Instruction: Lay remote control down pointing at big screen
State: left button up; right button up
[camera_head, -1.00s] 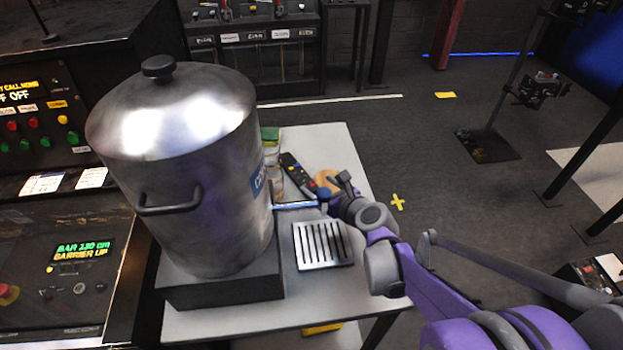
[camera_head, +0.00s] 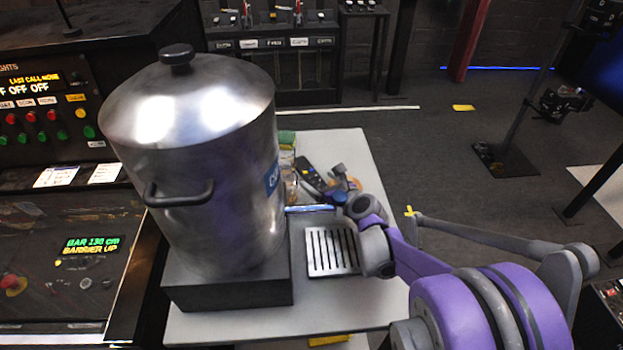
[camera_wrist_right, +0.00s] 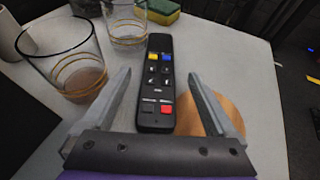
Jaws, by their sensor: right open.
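The black remote control (camera_head: 309,174) lies on the white table behind the large pot. In the right wrist view the remote (camera_wrist_right: 157,82) lies lengthwise away from me, with red and black buttons near me and yellow and blue ones far off. My right gripper (camera_head: 341,184) is open. In the wrist view its two fingers (camera_wrist_right: 160,75) stand on either side of the remote, apart from it; I cannot tell their height. A dark blue panel (camera_head: 603,62), perhaps the big screen, is cut off at the right edge. My left gripper is not in view.
The steel pot (camera_head: 195,150) stands on a dark block at the table's left. Two glasses (camera_wrist_right: 62,62) (camera_wrist_right: 126,22) are left of the remote, a sponge (camera_wrist_right: 160,10) behind them. A round brown disc (camera_wrist_right: 208,115) lies under the right finger. A slotted tray (camera_head: 333,252) sits in front.

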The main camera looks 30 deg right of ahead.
aim_at(311, 178)
jog(key=x, duration=0.3)
jog(key=shift+s, duration=0.1)
grip_shut()
dwell(0.4)
